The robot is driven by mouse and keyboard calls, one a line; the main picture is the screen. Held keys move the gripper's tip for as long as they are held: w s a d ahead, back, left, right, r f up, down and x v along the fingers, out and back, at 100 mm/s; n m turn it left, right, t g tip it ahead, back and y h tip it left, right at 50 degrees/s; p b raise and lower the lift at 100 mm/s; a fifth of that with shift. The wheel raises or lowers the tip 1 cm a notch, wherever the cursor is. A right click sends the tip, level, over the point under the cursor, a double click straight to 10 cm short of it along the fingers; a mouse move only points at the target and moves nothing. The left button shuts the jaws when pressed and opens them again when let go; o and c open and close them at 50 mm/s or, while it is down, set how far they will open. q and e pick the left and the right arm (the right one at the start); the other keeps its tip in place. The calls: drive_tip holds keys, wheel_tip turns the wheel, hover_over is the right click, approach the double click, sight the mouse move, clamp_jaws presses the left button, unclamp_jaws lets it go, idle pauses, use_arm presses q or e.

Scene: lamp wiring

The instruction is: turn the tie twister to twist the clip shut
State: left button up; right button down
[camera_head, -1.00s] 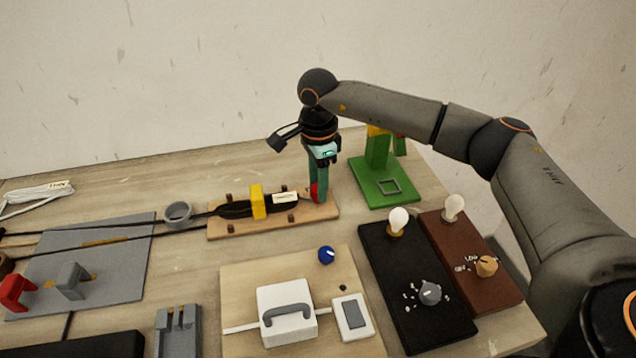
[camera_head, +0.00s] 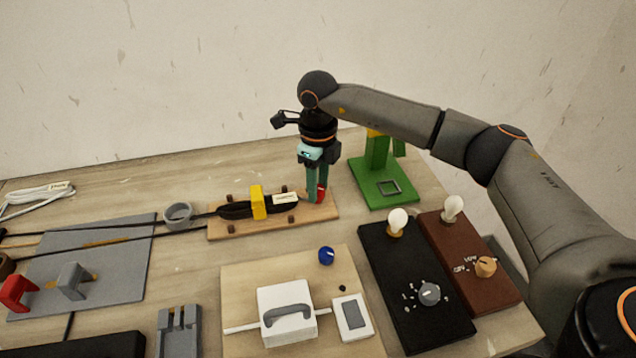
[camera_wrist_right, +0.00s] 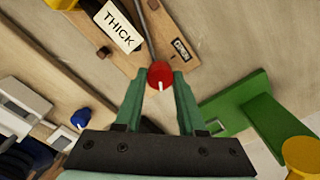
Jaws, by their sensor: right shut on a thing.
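The tie twister is a red knob with a white mark (camera_wrist_right: 160,75), at the right end of a wooden board (camera_head: 225,229). It also shows in the head view (camera_head: 320,196). My right gripper (camera_head: 316,196) points down and is shut on the red knob. In the wrist view its two green fingers (camera_wrist_right: 158,78) stand on either side of the knob. A small dark label reading OPEN (camera_wrist_right: 181,50) lies beside the knob. A black cable bundle with a yellow block (camera_head: 257,202) lies along the board. I cannot tell which part is the clip. My left gripper is not in view.
A green stand (camera_head: 377,186) is close to the right of the board. A blue knob (camera_head: 326,255), a white box with a grey handle (camera_head: 288,330), and black (camera_head: 398,272) and brown (camera_head: 447,249) lamp panels are nearer. A white THICK tag (camera_wrist_right: 118,25) lies by the cable.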

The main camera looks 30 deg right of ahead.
drive_tip(key=m, duration=0.4)
drive_tip(key=shift+r+m+p, duration=0.15)
drive_tip(key=shift+m+p, duration=0.15)
drive_tip(key=m, duration=0.4)
drive_tip(key=shift+w+m+p, duration=0.1)
drive_tip(key=shift+m+p, duration=0.2)
drive_tip(key=shift+p, duration=0.05)
drive_tip(key=c, duration=0.8)
unclamp_jaws()
drive_tip(key=shift+o, duration=0.2)
wheel_tip(320, 180, up, 12)
drive_tip(key=shift+r+b, duration=0.2)
drive_tip(key=shift+b, duration=0.25)
drive_tip(key=shift+s+f, duration=0.1)
drive_tip(key=shift+s, duration=0.1)
